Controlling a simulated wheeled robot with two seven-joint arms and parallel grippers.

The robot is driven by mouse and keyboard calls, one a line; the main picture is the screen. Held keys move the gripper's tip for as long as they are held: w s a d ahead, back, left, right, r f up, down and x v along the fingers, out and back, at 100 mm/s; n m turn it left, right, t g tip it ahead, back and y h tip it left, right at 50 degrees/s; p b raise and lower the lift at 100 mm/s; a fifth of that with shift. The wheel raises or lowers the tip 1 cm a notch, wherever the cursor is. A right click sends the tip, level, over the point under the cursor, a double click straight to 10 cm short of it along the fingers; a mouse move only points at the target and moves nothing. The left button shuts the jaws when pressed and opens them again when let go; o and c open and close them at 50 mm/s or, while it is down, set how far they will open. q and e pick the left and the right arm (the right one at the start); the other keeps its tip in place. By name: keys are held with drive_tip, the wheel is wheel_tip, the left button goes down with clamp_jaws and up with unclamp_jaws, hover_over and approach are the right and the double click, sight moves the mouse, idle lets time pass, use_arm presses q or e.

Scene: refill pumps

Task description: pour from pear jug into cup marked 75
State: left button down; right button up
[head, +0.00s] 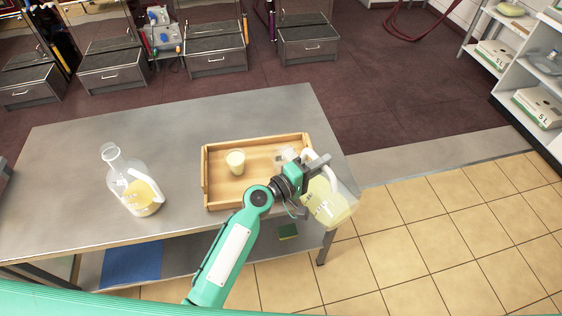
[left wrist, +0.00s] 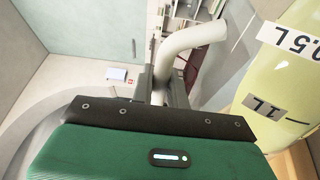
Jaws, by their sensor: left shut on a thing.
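My left gripper (head: 318,168) is shut on the white handle of a clear jug (head: 331,208) holding pale yellow-green liquid. The jug hangs tilted off the table's right end. In the left wrist view the handle (left wrist: 190,42) is between the fingers, and the jug (left wrist: 285,90) shows 0.5 L and 1 L labels. A second clear jug (head: 136,190) with deeper yellow liquid stands on the table at left. A small cup (head: 236,162) with pale yellow contents stands in the wooden tray. A clear object (head: 287,154) beside the gripper is partly hidden. I cannot read any cup mark or jug name.
The wooden tray (head: 206,184) has raised walls and sits on the grey table (head: 75,180). The table is clear between the left jug and tray. A green and yellow sponge-like block (head: 288,231) lies on the lower shelf. Shelves with boxes (head: 538,106) stand at right.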

use_arm(q)
drive_tip(key=shift+w+a+r+n+p, duration=0.2)
drive_tip(key=shift+w+r+n+p, duration=0.1)
drive_tip(key=shift+r, duration=0.25)
drive_tip(key=shift+w+a+r+n, duration=0.35)
drive_tip(key=shift+r+n, duration=0.15)
drive_tip(key=shift+r, duration=0.1)
idle(0.4)
idle(3.9)
drive_tip(key=shift+s+d+f+m+b, duration=0.2)
drive_tip(key=shift+s+f+b, duration=0.05)
drive_tip(key=shift+f+b, duration=0.25)
drive_tip(key=shift+s+d+f+m+b, duration=0.2)
drive_tip(key=shift+f+b, duration=0.15)
drive_tip(key=shift+b, duration=0.2)
drive_tip(key=shift+r, duration=0.15)
drive_tip(key=shift+w+a+r+n+p, duration=0.3)
drive_tip(key=shift+w+r, duration=0.05)
drive_tip(key=shift+r, duration=0.2)
drive_tip(key=shift+a, duration=0.1)
idle(0.7)
